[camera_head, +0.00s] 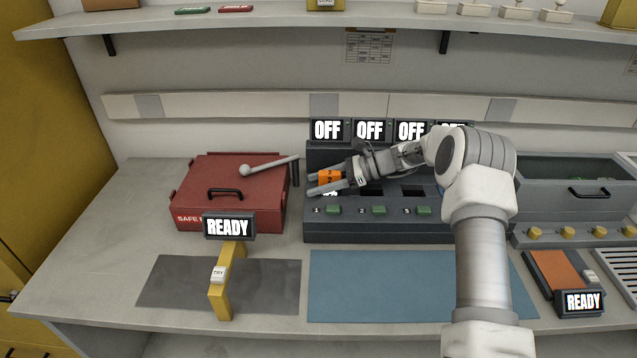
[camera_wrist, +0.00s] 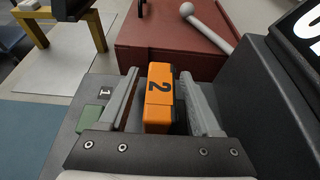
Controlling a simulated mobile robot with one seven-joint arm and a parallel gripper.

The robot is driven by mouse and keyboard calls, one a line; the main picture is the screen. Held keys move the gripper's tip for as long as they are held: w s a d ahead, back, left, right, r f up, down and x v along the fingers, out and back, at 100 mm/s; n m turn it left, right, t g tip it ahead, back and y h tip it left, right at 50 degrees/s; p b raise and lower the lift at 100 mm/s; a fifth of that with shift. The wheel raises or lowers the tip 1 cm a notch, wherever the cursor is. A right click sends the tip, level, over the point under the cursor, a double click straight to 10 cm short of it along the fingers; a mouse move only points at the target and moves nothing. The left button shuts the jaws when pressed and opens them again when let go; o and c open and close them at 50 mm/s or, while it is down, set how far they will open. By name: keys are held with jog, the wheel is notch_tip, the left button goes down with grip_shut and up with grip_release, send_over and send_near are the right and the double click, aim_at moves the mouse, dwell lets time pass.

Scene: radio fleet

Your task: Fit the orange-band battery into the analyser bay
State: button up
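An orange battery (camera_head: 328,177) marked "2" sits at the left end of the dark rack with numbered slots (camera_head: 325,230), beside the label 1. It also shows in the wrist view (camera_wrist: 159,95). My gripper (camera_head: 313,179) has its fingers on either side of the battery. In the wrist view (camera_wrist: 160,85) gaps show between both fingers and the battery, so the gripper looks open around it. The battery's lower part is hidden. No part is labelled as the analyser bay, so I cannot tell which it is.
A red box (camera_head: 225,185) with a grey ball-ended lever stands left of the rack. A yellow stand (camera_head: 222,285) with a READY display is in front. A blue mat (camera_head: 390,285) lies clear. At right are a grey drawer unit (camera_head: 575,200) and another READY display (camera_head: 581,302).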

jog(key=v, duration=1.7)
jog(key=shift+d+p, duration=0.3)
dwell(1.2)
